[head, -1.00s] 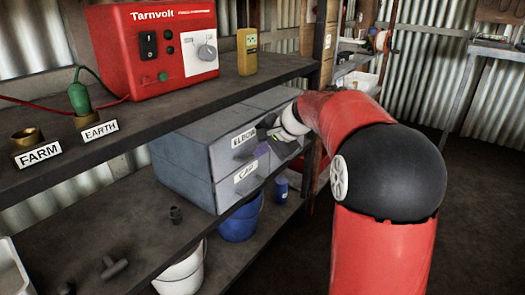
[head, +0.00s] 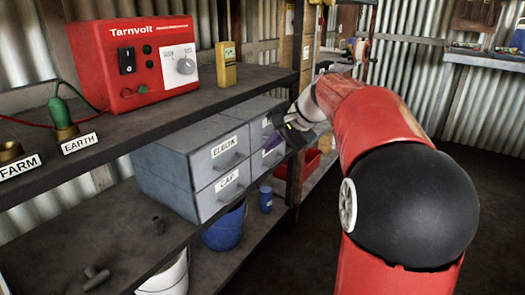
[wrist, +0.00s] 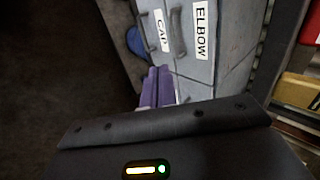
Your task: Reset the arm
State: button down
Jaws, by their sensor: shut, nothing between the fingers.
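My gripper (head: 272,144) is at the end of my red arm, in front of the right side of the grey drawer cabinet (head: 165,172). Its purple fingers also show in the wrist view (wrist: 158,86), pressed together with nothing between them. The drawers labelled ELBOW (head: 222,150) and CAP (head: 226,183) look closed, and their handles are free of the fingers. In the wrist view the fingers point toward the cabinet's front; I cannot tell the exact gap.
A red Tarnvolt unit (head: 135,62) and a yellow device (head: 226,64) stand on the upper shelf (head: 120,125). A blue bucket (head: 224,230) and a blue container (head: 265,199) are below the cabinet. Open floor (head: 290,255) lies in front.

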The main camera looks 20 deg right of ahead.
jog(key=s+a+f+n+g+h, duration=0.1)
jog(key=s+a+n, duration=0.15)
jog(key=s, duration=0.55)
jog(key=s+a+f+n+h, duration=0.2)
jog(key=s+a, duration=0.2)
jog(key=s, duration=0.3)
jog(key=s+f+n+h, duration=0.2)
jog(key=s+f+n, duration=0.3)
jog(key=s, duration=0.8)
notch_tip(320, 180, down, 3)
jog(key=shift+s+a+f+n, duration=0.1)
jog(key=shift+s+a+n, duration=0.25)
jog(key=shift+s+a, duration=0.05)
jog(key=c, duration=2.1)
grip_release()
jog(key=shift+c, duration=0.2)
